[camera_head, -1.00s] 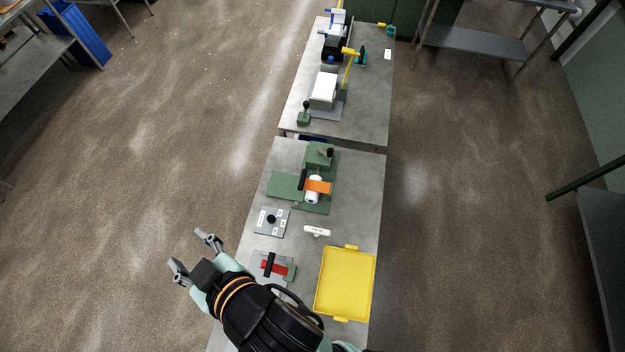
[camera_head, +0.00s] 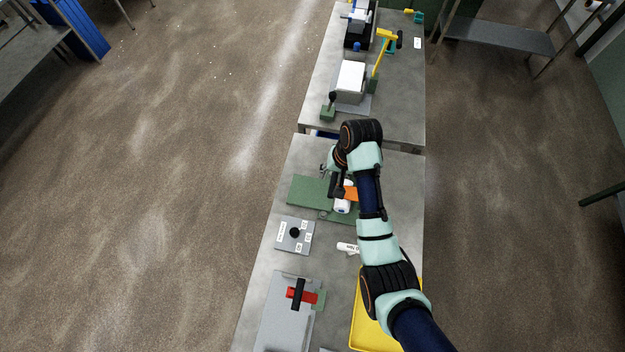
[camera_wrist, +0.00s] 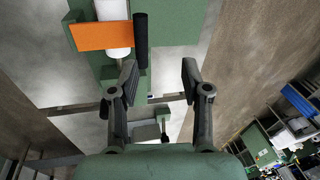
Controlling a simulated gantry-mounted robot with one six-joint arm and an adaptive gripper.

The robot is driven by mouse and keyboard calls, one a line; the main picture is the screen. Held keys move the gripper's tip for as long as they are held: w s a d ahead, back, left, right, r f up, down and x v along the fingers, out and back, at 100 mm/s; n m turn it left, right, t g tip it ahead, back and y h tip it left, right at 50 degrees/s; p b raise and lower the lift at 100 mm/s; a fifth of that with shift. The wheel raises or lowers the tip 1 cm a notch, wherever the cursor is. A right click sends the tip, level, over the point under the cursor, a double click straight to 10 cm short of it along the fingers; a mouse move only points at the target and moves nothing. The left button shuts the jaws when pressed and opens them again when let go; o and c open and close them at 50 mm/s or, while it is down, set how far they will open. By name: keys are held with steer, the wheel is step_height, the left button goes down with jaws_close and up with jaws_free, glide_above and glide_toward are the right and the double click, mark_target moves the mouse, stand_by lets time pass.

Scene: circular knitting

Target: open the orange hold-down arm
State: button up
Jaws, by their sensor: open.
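The orange hold-down arm (camera_head: 351,193) lies across a white roll (camera_head: 342,207) on the green fixture (camera_head: 310,190), partly hidden by my arm. Its upright black handle (camera_head: 336,187) stands at its left end. In the wrist view the orange arm (camera_wrist: 102,36) is at the upper left, with the black handle (camera_wrist: 140,42) at its right end. My gripper (camera_wrist: 159,76) is open and empty. The handle's lower end in this view shows close to the inner side of the left finger; I cannot tell whether they touch. In the head view my gripper (camera_head: 327,168) is mostly hidden.
A grey plate with a black knob (camera_head: 294,233), a red-armed fixture (camera_head: 302,295) and a yellow tray (camera_head: 362,330) are nearer on the table. A second table behind holds a white block (camera_head: 351,77) and a yellow-armed device (camera_head: 384,48).

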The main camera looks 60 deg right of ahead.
mark_target(333, 187)
steer(key=shift+m+g+y, duration=0.3)
steer(key=shift+m, duration=0.2)
steer(key=f, duration=0.3)
steer(key=f+b, duration=0.1)
steer(key=f, duration=0.2)
steer(key=d+f, duration=0.1)
steer(key=f, duration=0.3)
steer(key=shift+s, duration=0.35)
steer(key=shift+r, duration=0.1)
jaws_close()
